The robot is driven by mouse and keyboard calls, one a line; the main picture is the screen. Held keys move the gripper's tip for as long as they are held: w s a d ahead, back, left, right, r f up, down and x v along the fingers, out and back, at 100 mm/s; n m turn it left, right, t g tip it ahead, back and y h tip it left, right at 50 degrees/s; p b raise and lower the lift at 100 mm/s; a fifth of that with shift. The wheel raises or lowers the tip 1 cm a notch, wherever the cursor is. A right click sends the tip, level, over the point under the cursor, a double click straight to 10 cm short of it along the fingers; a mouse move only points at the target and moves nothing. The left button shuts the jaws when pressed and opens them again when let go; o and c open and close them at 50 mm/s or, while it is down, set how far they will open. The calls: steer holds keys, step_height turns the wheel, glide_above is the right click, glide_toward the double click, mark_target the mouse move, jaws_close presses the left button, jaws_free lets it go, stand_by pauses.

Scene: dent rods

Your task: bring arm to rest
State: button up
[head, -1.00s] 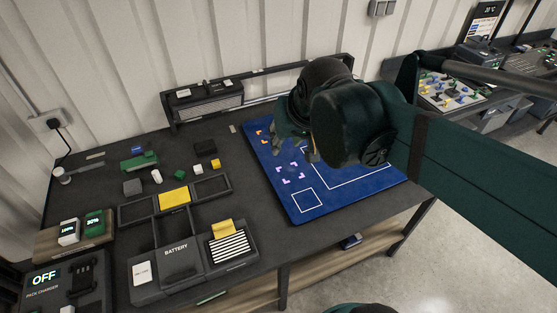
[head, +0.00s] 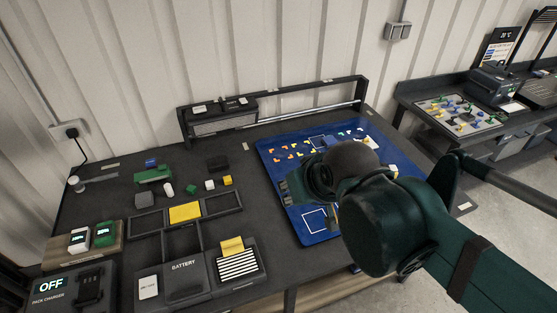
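My arm comes in from the right in the head view, its dark green links crossing over the workbench's right side. My gripper (head: 312,200) hangs over the blue mat (head: 267,157), left of the round wrist. It is small and partly hidden by my own arm, and I cannot make out whether its fingers are open or shut. I see nothing clearly held in it.
The dark bench holds a divided tray (head: 148,222), a battery box (head: 178,286), a pack charger (head: 60,300) and several small blocks (head: 153,174). A raised rack (head: 300,90) lines the back. Another bench (head: 460,140) stands at the right.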

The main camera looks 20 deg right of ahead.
steer(key=shift+f+b, duration=2.9)
steer(key=shift+f, duration=0.1)
